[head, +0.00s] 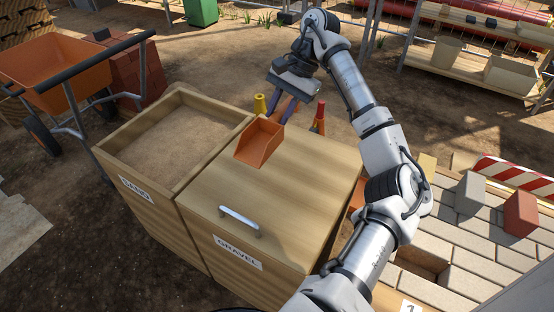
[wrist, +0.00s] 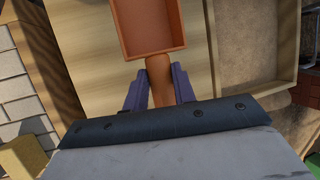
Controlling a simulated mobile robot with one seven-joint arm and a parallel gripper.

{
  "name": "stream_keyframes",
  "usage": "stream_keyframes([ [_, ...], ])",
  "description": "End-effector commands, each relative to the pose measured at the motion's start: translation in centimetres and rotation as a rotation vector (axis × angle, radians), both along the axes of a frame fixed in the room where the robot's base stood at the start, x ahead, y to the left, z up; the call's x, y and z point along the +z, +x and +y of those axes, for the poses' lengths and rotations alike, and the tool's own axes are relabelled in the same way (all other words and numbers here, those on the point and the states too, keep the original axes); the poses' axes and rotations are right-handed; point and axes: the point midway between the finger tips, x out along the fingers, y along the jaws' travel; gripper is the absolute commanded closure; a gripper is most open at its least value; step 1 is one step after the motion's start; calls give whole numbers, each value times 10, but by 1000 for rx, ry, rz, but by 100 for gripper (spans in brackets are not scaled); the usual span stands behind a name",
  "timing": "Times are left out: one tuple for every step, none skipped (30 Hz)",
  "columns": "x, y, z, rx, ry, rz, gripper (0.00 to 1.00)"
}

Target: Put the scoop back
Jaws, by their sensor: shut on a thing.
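The orange scoop (head: 260,143) is over the far edge of the closed gravel bin lid (head: 290,185); whether it touches the lid I cannot tell. My gripper (head: 284,103) is at the bin's far side with its purple fingers closed on the scoop's brown handle. In the wrist view my gripper (wrist: 160,88) has one finger on each side of the handle, and the scoop (wrist: 149,25) points away from it, its open tray facing the camera. The gravel lid has a metal handle (head: 240,221) near its front.
The open sand bin (head: 175,143) stands left of the gravel bin. A wheelbarrow (head: 60,75) is at the left. Paving with loose blocks (head: 470,193) lies at the right, beside a red-white barrier (head: 515,178).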

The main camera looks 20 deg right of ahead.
Motion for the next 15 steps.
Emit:
stream_keyframes([
  [-15,0,1,0,6,2,100],
  [-23,-1,1,1,7,2,100],
  [-34,-1,1,0,7,2,100],
  [-42,-1,1,1,5,2,100],
  [-50,-1,1,0,6,3,100],
  [-60,-1,0,-2,4,4,100],
  [-68,-1,0,-1,4,3,100],
  [-75,-1,1,-1,4,1,100],
  [-84,-1,1,-1,4,2,100],
  [-90,0,1,-1,4,1,100],
  [-96,-1,1,1,4,2,100],
  [-102,-1,1,1,2,2,100],
  [-106,-1,1,1,2,2,100],
  [-109,0,1,-1,2,1,100],
  [-113,0,0,0,1,0,100],
])
